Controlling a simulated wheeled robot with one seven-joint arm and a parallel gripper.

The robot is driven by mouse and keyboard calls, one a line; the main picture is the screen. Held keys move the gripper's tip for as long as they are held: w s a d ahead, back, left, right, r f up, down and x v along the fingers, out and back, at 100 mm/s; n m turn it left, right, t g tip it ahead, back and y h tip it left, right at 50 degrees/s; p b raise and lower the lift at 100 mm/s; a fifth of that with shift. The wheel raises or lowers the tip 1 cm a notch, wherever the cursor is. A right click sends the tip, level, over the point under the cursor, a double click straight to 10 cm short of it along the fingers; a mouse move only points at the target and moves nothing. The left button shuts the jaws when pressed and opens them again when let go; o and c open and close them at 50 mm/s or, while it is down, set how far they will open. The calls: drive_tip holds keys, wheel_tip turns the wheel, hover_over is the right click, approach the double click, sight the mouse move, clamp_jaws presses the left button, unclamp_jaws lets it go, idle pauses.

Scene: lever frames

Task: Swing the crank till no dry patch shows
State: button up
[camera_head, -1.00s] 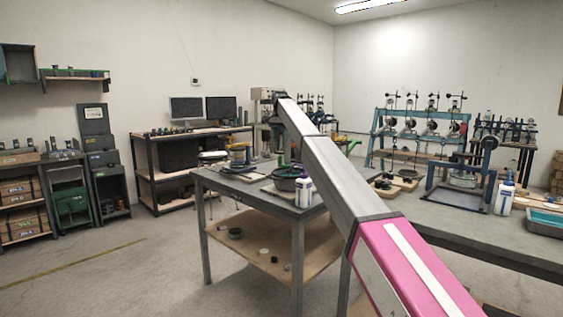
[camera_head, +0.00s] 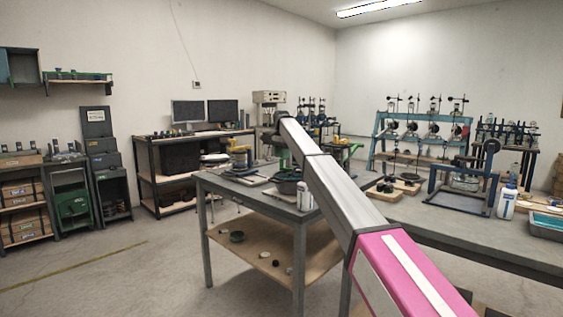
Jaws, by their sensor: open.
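My arm reaches from the lower right toward the middle. My gripper (camera_head: 273,141) shows only as a small dark shape past the arm's far end, above the grey worktable; its fingers are too small to make out, and I see nothing held. On the right bench stands a blue frame (camera_head: 434,190) with a dark round wheel (camera_head: 491,146) at its upper right. This may be the crank; I cannot make out a handle. A tray with a blue-green inside (camera_head: 547,222) lies at the right edge. No dry patch can be told at this size.
The grey worktable (camera_head: 244,193) holds a yellow spool-like item (camera_head: 238,158), a dark bowl (camera_head: 287,184) and a white bottle (camera_head: 305,196). Another white bottle (camera_head: 507,202) stands on the right bench (camera_head: 440,222). A blue rack (camera_head: 378,135) stands behind. The floor at left is clear.

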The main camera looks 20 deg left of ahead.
drive_tip(key=shift+f, duration=1.55)
clamp_jaws()
